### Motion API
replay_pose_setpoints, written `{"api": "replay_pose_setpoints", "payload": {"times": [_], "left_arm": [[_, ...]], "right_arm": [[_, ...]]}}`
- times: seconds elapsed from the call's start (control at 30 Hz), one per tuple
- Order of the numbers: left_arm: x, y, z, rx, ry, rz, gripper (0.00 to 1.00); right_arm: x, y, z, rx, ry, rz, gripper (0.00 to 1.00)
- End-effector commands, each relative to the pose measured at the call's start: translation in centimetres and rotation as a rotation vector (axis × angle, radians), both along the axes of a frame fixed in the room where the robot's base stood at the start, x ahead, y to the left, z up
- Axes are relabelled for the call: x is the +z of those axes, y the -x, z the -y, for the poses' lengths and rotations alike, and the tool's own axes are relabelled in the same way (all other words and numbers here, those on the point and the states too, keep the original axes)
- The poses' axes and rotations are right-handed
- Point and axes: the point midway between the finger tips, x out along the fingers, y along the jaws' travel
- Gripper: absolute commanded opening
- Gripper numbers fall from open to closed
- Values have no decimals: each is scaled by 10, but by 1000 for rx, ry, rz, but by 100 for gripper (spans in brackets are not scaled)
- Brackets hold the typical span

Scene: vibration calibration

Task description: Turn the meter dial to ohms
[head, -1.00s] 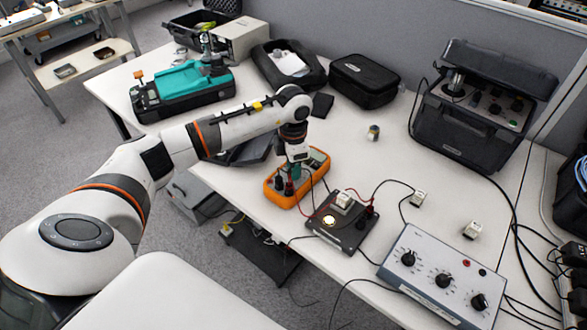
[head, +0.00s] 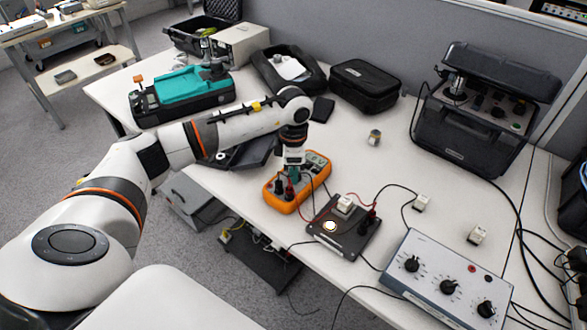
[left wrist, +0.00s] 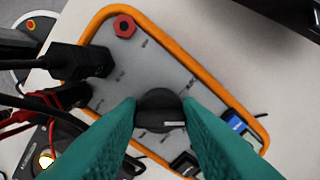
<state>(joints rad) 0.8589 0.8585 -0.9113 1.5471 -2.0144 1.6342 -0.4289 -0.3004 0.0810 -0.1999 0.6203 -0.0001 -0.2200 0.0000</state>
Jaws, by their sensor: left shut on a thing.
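The orange-edged meter (head: 318,162) lies on the white table near its front edge, below my left arm in the head view. Its grey face (left wrist: 150,60) shows in the left wrist view, with faint markings around the black dial (left wrist: 158,108). The dial's pale pointer line points right in that view. My left gripper (head: 293,176) is over the meter, and its teal fingers (left wrist: 158,120) are shut on the dial, one on each side. The fingers hide part of the meter face. The markings are too blurred to read. My right gripper is not in view.
Black and red leads plug into the meter beside the dial. A black board (head: 345,228) with a lit round spot stands close right of it. A grey box with knobs (head: 447,280) is further right. A black pouch (head: 365,84) lies behind; table between is mostly clear.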

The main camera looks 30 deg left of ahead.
Motion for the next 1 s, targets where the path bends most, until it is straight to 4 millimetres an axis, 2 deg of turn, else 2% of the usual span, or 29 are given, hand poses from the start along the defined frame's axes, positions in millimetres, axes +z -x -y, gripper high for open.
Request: {"api": "replay_pose_setpoints", "payload": {"times": [0.03,0.13,0.17,0.4,0.53,0.67,1.0], "left_arm": [[1,-1,0,1,0,3,36],[1,-1,0,1,1,2,52],[1,0,0,1,0,1,54],[1,0,0,1,0,1,54],[8,-1,0,0,0,2,54],[29,-1,0,0,-1,4,54],[99,-1,0,0,1,6,54]], "right_arm": [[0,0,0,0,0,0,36],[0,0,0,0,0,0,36],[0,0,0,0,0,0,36],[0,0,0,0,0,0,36],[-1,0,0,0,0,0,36],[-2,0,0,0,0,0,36],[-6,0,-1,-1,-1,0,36]]}}
